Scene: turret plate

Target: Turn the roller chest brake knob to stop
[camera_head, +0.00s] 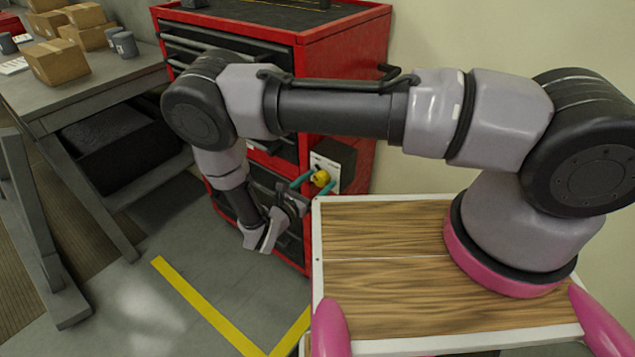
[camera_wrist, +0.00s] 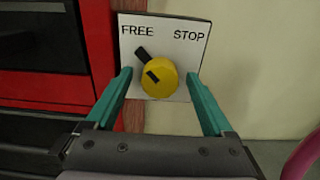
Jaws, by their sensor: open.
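The yellow brake knob (camera_wrist: 159,80) sits on a white plate (camera_wrist: 188,50) marked FREE at left and STOP at right. Its black pointer is tilted up and left, toward FREE. The knob also shows in the head view (camera_head: 321,178) on the side of the red roller chest (camera_head: 345,60). My gripper (camera_wrist: 158,85) is open, with one teal finger on each side of the knob. The fingers look apart from the knob, though I cannot tell for sure about contact. In the head view the teal fingertips (camera_head: 317,181) straddle the knob.
A wooden-topped surface (camera_head: 380,240) lies right of the knob, under my arm's base. A grey workbench (camera_head: 85,90) with cardboard boxes (camera_head: 58,62) stands at the left. The floor (camera_head: 150,240) between has yellow tape (camera_head: 205,305) and is clear.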

